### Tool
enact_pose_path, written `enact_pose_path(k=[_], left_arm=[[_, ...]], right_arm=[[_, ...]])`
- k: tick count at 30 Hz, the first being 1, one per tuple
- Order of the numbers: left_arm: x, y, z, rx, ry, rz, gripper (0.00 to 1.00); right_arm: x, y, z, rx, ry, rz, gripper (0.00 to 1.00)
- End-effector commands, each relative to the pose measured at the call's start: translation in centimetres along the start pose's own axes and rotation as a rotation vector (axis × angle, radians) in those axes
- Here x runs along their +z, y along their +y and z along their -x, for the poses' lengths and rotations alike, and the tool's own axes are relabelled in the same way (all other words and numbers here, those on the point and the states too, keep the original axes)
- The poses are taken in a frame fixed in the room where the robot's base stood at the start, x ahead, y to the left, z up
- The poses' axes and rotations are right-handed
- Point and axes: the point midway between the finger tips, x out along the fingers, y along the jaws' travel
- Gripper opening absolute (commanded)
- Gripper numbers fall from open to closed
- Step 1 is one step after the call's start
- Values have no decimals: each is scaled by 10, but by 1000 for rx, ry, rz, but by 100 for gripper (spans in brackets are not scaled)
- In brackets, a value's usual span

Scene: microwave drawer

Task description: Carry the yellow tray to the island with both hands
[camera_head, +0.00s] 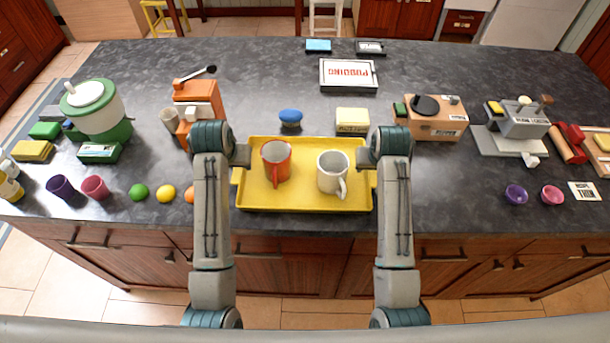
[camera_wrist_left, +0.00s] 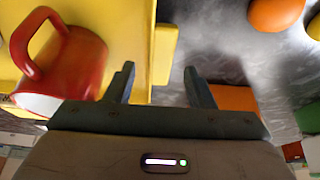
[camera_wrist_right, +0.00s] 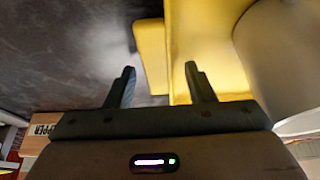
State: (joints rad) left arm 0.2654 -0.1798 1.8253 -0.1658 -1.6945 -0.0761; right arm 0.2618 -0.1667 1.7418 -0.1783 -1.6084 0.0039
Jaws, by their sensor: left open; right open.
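The yellow tray (camera_head: 304,197) rests on the dark island top (camera_head: 265,75), near its front edge. An orange-red mug (camera_head: 276,163) and a white mug (camera_head: 333,173) stand on it. My left gripper (camera_head: 242,156) is at the tray's left end. In the left wrist view its open fingers (camera_wrist_left: 158,76) are on either side of the tray's end tab (camera_wrist_left: 164,54). My right gripper (camera_head: 366,155) is at the right end. In the right wrist view its open fingers (camera_wrist_right: 159,73) straddle the other tab (camera_wrist_right: 151,57). I cannot tell whether the fingers touch the tray.
A blue oval item (camera_head: 290,118) and a yellow box (camera_head: 352,120) lie just behind the tray. An orange coffee machine (camera_head: 198,98) stands behind left, a record player (camera_head: 433,116) behind right. A green ball (camera_head: 139,192) and yellow ball (camera_head: 166,194) lie left.

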Motion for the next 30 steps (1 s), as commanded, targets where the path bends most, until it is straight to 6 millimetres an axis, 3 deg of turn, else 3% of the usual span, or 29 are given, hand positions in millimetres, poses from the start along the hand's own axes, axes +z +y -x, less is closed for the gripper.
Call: enact_pose_path(k=[9,17,22,30], left_arm=[[-1,0,67,1,5,1,49],[0,0,89,0,1,0,49],[0,0,90,0,0,0,49],[0,0,90,0,0,0,49]], right_arm=[[0,0,0,0,0,0,49],[0,0,3,0,1,0,49],[-1,0,25,0,4,0,49],[-1,0,84,-1,5,-1,49]])
